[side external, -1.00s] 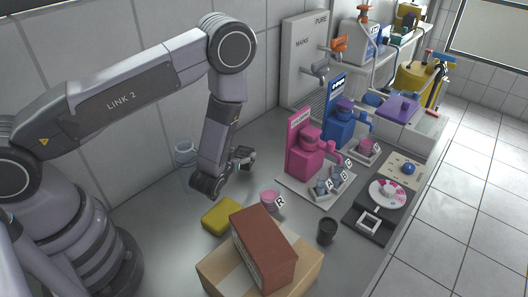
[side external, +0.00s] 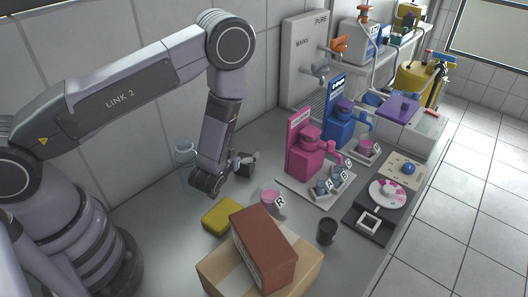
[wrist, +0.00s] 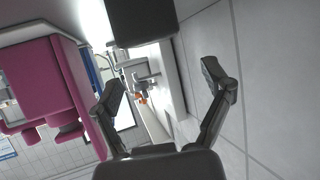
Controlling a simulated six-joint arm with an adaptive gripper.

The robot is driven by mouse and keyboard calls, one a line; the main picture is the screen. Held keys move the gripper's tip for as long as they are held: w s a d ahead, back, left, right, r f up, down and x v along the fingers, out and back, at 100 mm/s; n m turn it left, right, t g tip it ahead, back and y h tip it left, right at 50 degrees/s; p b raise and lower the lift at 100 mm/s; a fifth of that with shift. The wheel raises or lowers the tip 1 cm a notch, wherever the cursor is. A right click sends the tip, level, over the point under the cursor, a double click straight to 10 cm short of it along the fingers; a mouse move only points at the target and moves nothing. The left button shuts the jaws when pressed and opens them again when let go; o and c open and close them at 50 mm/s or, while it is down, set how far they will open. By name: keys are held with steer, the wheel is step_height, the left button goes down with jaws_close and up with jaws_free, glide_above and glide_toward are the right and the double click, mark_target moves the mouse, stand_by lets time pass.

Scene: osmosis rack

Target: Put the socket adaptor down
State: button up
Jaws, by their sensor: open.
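My gripper (side external: 250,160) hangs above the bench near the back wall, left of the pink dispenser, pointing sideways. In the wrist view its two fingers (wrist: 165,85) are spread wide with nothing between their tips. A plain dark block (wrist: 142,22) fills the top middle of the wrist view, apart from both fingertips. I cannot tell whether it is the socket adaptor. In the side view, a small dark shape shows at the gripper, too small to make out. No socket adaptor can be told for sure in either view.
The pink dispenser (side external: 303,155) stands right of my gripper, the blue one (side external: 339,128) behind it. A clear jar (side external: 184,152) stands by the wall. A yellow sponge (side external: 221,215), pink cup (side external: 269,198), black cup (side external: 327,231) and brick on a carton (side external: 215,274) stand in front.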

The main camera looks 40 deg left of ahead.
steer(key=v, duration=1.1)
steer(key=w+d+r+g+h, duration=0.1)
steer(key=d+r+g+h, duration=0.15)
steer(key=r, duration=0.65)
steer(key=d+r+g+h, duration=0.15)
steer(key=r+h, duration=0.25)
steer(key=r, duration=0.5)
steer(key=s+a+r+m+g, duration=0.1)
steer(key=s+a+r, duration=0.2)
steer(key=s, duration=0.3)
steer(key=s+a+r+m+g+y, duration=0.1)
steer(key=s+a+r+m, duration=0.1)
steer(key=s+r, duration=0.3)
steer(key=s+a+r+m, duration=0.1)
steer(key=s+a+r, duration=0.3)
steer(key=s, duration=0.5)
steer(key=shift+a+r+m+g, duration=0.3)
steer(key=shift+a+r+g, duration=0.05)
steer(key=shift+r+g, duration=0.05)
